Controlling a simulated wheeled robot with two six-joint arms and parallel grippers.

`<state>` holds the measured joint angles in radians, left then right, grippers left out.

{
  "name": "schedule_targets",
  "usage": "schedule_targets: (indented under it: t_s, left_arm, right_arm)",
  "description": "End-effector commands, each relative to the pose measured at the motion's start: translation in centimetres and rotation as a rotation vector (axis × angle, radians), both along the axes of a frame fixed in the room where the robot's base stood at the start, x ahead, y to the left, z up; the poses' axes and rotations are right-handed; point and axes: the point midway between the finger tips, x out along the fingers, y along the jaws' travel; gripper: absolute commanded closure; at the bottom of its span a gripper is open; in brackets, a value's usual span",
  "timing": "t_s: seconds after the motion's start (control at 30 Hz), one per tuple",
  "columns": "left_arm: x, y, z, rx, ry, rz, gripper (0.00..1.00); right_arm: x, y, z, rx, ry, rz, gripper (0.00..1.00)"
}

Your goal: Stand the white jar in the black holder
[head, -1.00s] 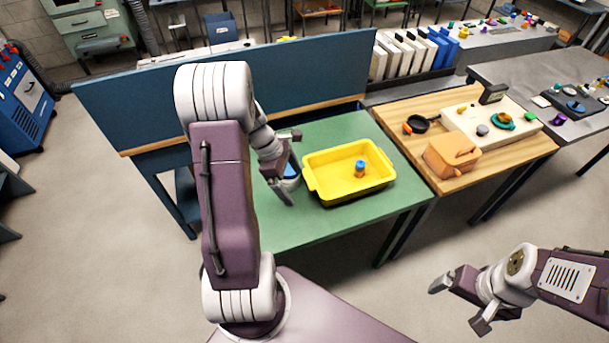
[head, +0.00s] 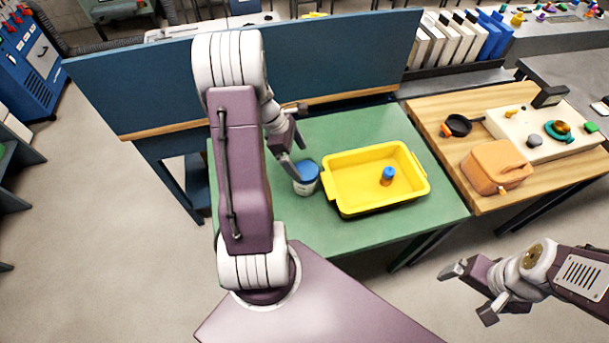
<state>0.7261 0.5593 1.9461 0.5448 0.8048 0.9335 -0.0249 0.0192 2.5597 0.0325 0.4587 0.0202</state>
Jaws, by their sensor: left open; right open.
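The white jar (head: 306,186) has a blue lid and stands upright on the green table, close to the left end of the yellow tray (head: 345,208). My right gripper (head: 468,294) is open and empty at the lower right, over the floor. I cannot make out a black holder for certain; a dark edge shows under the yellow tray, and the jar's base is not clear enough to judge.
A blue and orange piece (head: 387,176) stands in the yellow tray. The wooden table (head: 432,120) at right holds a black pan (head: 458,125), an orange case (head: 495,166) and a white panel (head: 548,138). A blue board (head: 330,62) backs the green table (head: 290,236), whose front is clear.

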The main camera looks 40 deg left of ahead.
Motion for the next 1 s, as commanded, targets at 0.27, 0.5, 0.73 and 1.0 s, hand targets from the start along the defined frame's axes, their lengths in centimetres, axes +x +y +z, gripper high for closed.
schedule_targets:
  t_s: [0.27,0.5,0.73,1.0]
  left_arm:
    - [0.6,-1.3,-3.4,-0.002,0.003,-0.002,0.05]
    - [1.0,-2.2,-6.0,-0.003,0.004,-0.003,0.05]
    - [1.6,-3.0,-8.3,0.0,0.0,-0.001,0.05]
    - [1.6,-3.0,-8.3,0.0,0.0,-0.001,0.3]
  right_arm:
    - [0.0,0.0,-0.4,0.0,0.0,0.0,0.08]
    - [0.0,0.0,-0.7,0.0,0.0,0.0,0.08]
    - [0.0,0.0,-1.0,0.0,0.0,0.0,0.08]
    - [0.0,0.0,-0.9,0.0,0.0,0.0,0.08]
